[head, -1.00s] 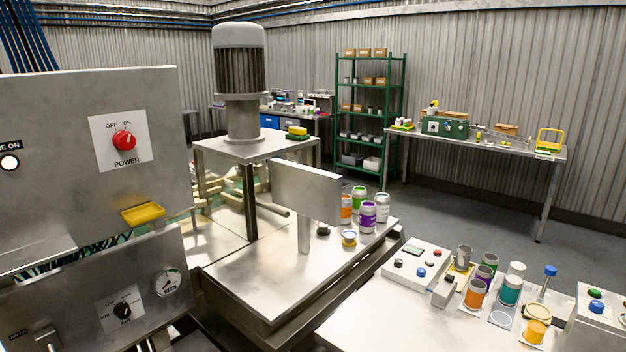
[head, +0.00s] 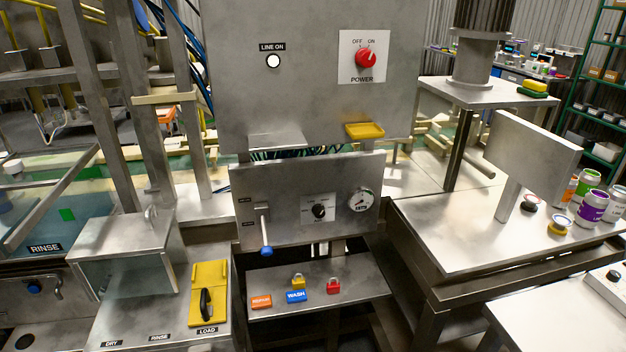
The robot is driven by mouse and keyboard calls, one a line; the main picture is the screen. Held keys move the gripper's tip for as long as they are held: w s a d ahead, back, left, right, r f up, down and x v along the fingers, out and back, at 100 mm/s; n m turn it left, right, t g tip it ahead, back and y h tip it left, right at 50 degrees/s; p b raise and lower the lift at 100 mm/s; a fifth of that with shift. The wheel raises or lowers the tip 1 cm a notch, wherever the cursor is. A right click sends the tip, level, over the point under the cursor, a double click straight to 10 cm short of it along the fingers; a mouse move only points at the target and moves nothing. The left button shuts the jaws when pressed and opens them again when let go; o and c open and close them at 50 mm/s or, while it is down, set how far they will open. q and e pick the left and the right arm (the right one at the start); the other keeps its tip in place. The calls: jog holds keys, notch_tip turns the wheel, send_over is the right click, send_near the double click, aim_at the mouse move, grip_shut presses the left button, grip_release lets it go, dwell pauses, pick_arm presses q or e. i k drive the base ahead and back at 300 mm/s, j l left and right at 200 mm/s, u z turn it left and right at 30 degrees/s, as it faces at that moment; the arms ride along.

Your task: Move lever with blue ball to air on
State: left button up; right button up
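The lever with the blue ball (head: 266,249) is on the left of the lower grey panel (head: 283,188) in the head view. Its handle hangs down from a pivot on the panel, with the blue ball at the lower end. Small labels sit beside the lever, too small to read. A black selector knob (head: 319,211) and a round gauge (head: 361,200) are to its right on the same panel. Neither of my grippers shows in the head view.
Above is a panel with a red power knob (head: 366,58) and a white lamp (head: 273,61). A shelf (head: 345,275) below the lever bears padlocks and tags. A metal box (head: 125,255) and a yellow plate with a black handle (head: 208,292) stand to the left.

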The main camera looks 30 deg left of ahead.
aim_at(267, 250)
jog(key=u, duration=1.35)
